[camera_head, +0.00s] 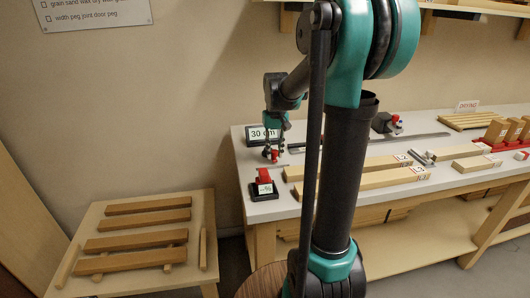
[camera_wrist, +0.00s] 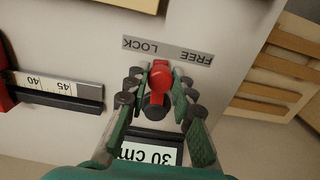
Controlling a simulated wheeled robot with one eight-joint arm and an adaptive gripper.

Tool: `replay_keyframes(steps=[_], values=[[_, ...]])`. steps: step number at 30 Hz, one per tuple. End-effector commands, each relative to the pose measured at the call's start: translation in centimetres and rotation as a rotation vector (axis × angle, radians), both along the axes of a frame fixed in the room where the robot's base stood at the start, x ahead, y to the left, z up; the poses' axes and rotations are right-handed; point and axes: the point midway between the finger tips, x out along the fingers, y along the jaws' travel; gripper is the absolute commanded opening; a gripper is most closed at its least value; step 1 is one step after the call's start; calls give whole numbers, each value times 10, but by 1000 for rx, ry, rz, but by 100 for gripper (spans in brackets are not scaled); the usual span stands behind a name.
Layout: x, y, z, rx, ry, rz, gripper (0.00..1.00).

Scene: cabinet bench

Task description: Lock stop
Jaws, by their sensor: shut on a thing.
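The red lever knob (camera_wrist: 160,74) of the stop sits between my gripper's fingertips (camera_wrist: 160,88) in the wrist view, and the gripper is shut on it. A dark round part (camera_wrist: 154,108) shows just below the knob, partly hidden by the fingers. A grey strip (camera_wrist: 168,50) beside it reads FREE and LOCK, upside down in this view. In the head view my gripper (camera_head: 274,148) is at the bench's back left, with the small red knob (camera_head: 275,156) at its tips. Which word the knob points to is not clear.
A 30 cm sign (camera_head: 262,134) stands close behind the gripper. A ruler rail (camera_wrist: 60,88) lies beside it. A red-and-black moisture meter (camera_head: 264,184) and long wood strips (camera_head: 370,180) lie on the white bench (camera_head: 265,210). A low table with slats (camera_head: 140,225) stands left.

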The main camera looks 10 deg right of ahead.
Motion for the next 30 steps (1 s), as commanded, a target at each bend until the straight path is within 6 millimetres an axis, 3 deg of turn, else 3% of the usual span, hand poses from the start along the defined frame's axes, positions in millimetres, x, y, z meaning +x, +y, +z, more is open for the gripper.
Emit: replay_keyframes(steps=[30], values=[[8, -27, 0, 0, 0, -1, 16]])
